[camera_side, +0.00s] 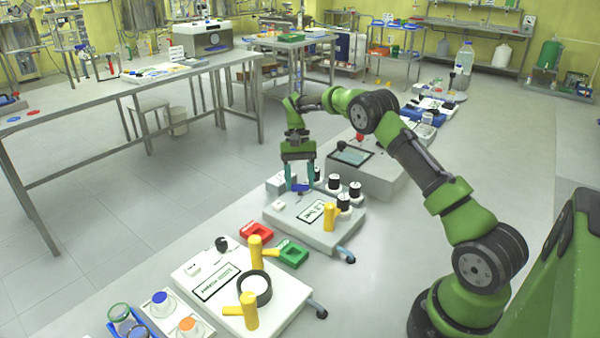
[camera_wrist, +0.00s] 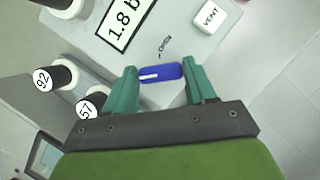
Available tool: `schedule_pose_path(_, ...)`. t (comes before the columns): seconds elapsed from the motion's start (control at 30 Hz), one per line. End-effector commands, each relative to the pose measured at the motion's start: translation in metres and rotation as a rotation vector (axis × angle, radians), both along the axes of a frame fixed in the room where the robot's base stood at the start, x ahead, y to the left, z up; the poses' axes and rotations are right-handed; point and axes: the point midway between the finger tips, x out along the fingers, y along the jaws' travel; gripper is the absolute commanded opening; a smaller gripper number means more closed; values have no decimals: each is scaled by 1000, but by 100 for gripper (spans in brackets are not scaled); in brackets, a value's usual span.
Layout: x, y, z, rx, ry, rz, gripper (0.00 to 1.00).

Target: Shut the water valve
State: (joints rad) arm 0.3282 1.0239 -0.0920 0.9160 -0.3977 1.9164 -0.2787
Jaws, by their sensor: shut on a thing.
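A blue oblong valve handle (camera_wrist: 160,73) with a white mark sits at the edge of the white panel box. It lies crosswise in the wrist view, between my two teal fingers. In the side view the blue handle (camera_side: 300,188) shows low at my fingertips. My gripper (camera_side: 299,184) points down over the box (camera_side: 335,236) and is shut on the handle. In the wrist view my gripper (camera_wrist: 164,78) has one finger at each end of the handle. Small lettering beside the handle is too small to read surely.
A "1.8 b" display (camera_wrist: 124,20) and a white VENT button (camera_wrist: 217,14) are on the same box. Black-and-white knobs, including 92 (camera_wrist: 46,77) and 57 (camera_wrist: 88,106), stand close by. A yellow handle (camera_side: 330,217) rises from the box. A grey box (camera_side: 372,175) stands behind.

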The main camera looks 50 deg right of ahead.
Motion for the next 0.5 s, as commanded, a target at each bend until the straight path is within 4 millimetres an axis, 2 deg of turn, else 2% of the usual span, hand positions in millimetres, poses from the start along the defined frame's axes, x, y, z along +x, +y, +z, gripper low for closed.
schedule_pose_path(0.13, 0, -1, 1, -3, -3, 3, 25)
schedule_pose_path(0.17, 0, -1, 1, -3, -3, 3, 60)
schedule_pose_path(0.3, 0, -1, 1, -2, -3, 2, 81)
schedule_pose_path(0.5, 0, 0, 0, 0, -1, 1, 81)
